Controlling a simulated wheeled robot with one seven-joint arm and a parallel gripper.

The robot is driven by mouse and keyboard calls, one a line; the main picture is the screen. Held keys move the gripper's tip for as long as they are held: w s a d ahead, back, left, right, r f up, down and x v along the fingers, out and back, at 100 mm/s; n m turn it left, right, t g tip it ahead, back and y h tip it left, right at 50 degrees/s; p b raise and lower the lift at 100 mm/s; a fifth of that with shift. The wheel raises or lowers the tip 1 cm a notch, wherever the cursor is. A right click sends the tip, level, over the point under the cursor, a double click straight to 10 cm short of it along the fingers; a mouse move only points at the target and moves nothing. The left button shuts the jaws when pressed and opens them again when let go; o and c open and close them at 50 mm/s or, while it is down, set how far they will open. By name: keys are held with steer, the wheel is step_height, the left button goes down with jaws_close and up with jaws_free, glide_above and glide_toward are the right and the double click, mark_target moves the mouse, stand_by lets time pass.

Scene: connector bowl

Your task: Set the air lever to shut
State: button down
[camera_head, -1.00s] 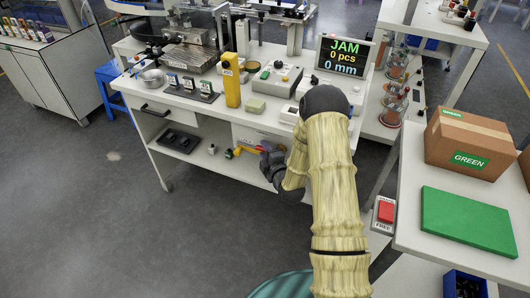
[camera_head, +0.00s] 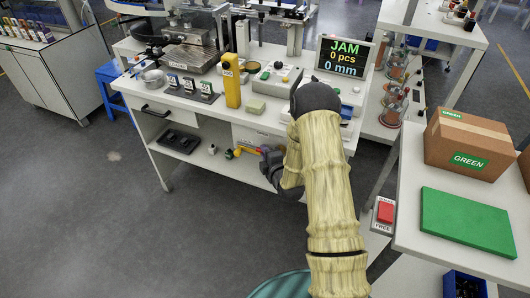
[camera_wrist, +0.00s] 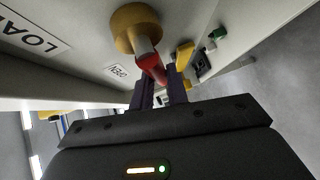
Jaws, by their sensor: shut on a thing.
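The air lever shows in the wrist view as a round yellow hub with a short grey stem and a red handle (camera_wrist: 152,64). The hub sits on a pale panel beside a small label reading OPEN (camera_wrist: 117,71). My gripper (camera_wrist: 161,84) is shut on the red handle, with its dark fingers on either side. My arm hides part of that area.
A sign reading LOAD (camera_wrist: 35,30) and a green and black fitting (camera_wrist: 213,42) are on nearby panels. The white bench (camera_head: 200,112) overhangs a lower shelf with a black tray (camera_head: 179,143). The screen (camera_head: 343,57) reads JAM. Open floor lies at the front left.

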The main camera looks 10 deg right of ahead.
steer(key=shift+s+d+f+n+g+h+p, duration=0.2)
steer(key=shift+f+n+g+h+p, duration=0.5)
steer(key=shift+g, duration=0.3)
steer(key=shift+s+d+f+n+g+h+p, duration=0.15)
steer(key=shift+f+n+g+h+p, duration=0.3)
steer(key=shift+n+g+h, duration=0.4)
steer(key=shift+w+f, duration=0.1)
steer(key=c, duration=1.4)
jaws_free()
steer(key=shift+o, duration=0.2)
steer(key=p+v, duration=0.3)
steer(key=v, duration=1.2)
steer(key=shift+w+d+r, duration=0.2)
steer(key=shift+w+r, duration=0.05)
steer(key=shift+r, duration=0.15)
